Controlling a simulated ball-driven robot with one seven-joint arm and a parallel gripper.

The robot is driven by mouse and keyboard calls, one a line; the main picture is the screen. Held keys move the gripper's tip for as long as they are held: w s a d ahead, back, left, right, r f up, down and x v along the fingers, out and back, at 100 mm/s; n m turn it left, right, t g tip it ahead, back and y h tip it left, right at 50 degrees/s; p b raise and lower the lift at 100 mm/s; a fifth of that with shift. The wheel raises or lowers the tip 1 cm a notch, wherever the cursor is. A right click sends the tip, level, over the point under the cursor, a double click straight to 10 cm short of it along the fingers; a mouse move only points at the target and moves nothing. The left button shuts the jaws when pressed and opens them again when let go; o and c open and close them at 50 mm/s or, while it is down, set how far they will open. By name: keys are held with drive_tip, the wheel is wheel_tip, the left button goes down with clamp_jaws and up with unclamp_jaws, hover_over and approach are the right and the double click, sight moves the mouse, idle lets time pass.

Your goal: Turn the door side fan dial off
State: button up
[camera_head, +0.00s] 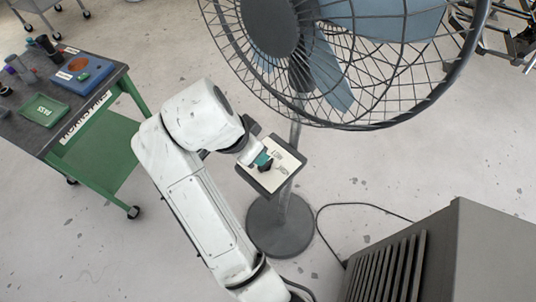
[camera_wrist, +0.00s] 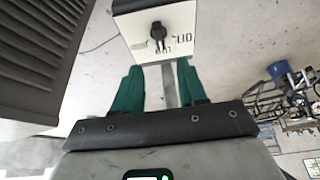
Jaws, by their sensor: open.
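The fan dial (camera_wrist: 158,33) is a small black knob on a pale control panel (camera_wrist: 192,18). In the wrist view the panel's labels are upside down, with OFF at the right of the knob. Which label the knob points at is hard to tell. In the head view the dark-rimmed panel (camera_head: 285,176) sits on the fan's stand. My gripper (camera_wrist: 160,82) has two teal fingers spread apart with nothing between them but the view of the stand. The fingertips are just short of the knob in the wrist view. In the head view my gripper (camera_head: 262,158) partly covers the panel.
The large caged fan (camera_head: 350,50) rises above the panel, close to my arm. Its round base (camera_head: 280,235) stands on the floor. A grey vented cabinet (camera_head: 460,250) is at the lower right. A green-framed workbench (camera_head: 70,105) is at the left. A cable crosses the floor.

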drive_tip(key=x, duration=0.9)
drive_tip(key=shift+f, duration=0.35)
drive_tip(key=shift+c, duration=0.3)
clamp_jaws()
